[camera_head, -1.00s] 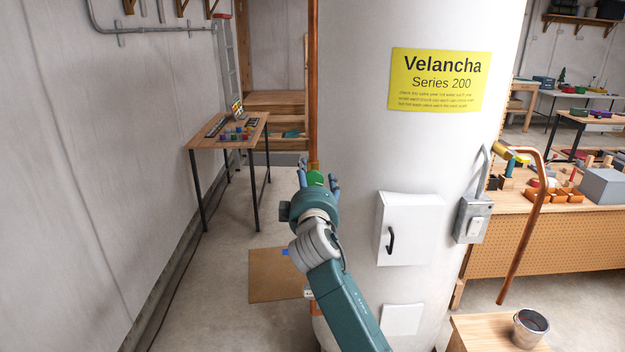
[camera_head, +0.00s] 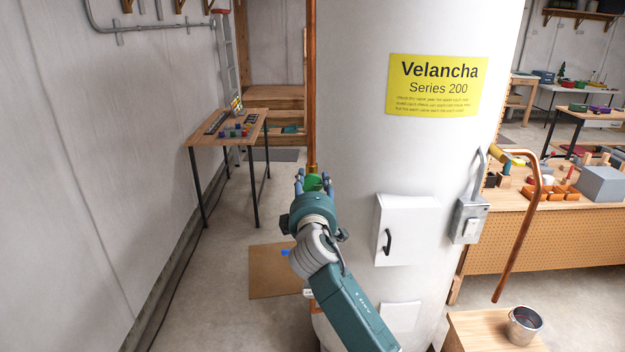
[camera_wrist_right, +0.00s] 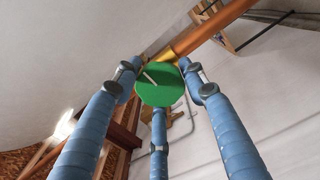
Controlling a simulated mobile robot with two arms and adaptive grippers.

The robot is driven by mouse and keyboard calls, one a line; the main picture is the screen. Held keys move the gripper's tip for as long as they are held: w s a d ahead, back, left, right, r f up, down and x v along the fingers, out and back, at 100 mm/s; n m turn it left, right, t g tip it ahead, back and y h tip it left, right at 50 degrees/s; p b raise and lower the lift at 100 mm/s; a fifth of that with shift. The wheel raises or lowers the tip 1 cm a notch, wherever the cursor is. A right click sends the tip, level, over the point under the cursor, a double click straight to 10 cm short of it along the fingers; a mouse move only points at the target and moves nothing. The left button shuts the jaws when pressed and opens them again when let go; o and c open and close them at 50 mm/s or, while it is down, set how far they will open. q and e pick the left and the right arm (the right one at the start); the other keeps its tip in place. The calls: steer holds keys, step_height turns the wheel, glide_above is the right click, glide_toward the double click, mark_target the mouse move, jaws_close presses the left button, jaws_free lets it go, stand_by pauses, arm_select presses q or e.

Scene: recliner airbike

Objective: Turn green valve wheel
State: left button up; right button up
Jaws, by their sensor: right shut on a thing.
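The green valve wheel (camera_head: 313,183) sits at the lower end of a copper pipe, in front of the white tank. In the right wrist view the green wheel (camera_wrist_right: 160,84) shows as a round disc with a pale rod across it. My right gripper (camera_head: 314,178) reaches up to it from below. In the right wrist view its blue fingers (camera_wrist_right: 158,88) stand around the wheel, two at the sides and one below, and are shut on it. The gripper hides part of the wheel in the head view. My left gripper is not in view.
The white tank (camera_head: 355,110) stands close on the right, with a cabinet (camera_head: 408,228) and a grey switch box (camera_head: 468,222) on its side. The copper pipe (camera_head: 311,80) runs upward. A small table (camera_head: 215,140) stands at the back left.

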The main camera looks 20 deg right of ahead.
steer(key=o, duration=1.2)
steer(key=shift+a, duration=0.2)
steer(key=shift+c, duration=0.2)
steer(key=shift+s, duration=0.3)
steer(key=v, duration=1.1)
steer(key=shift+s+a, duration=0.15)
steer(key=shift+a, duration=0.05)
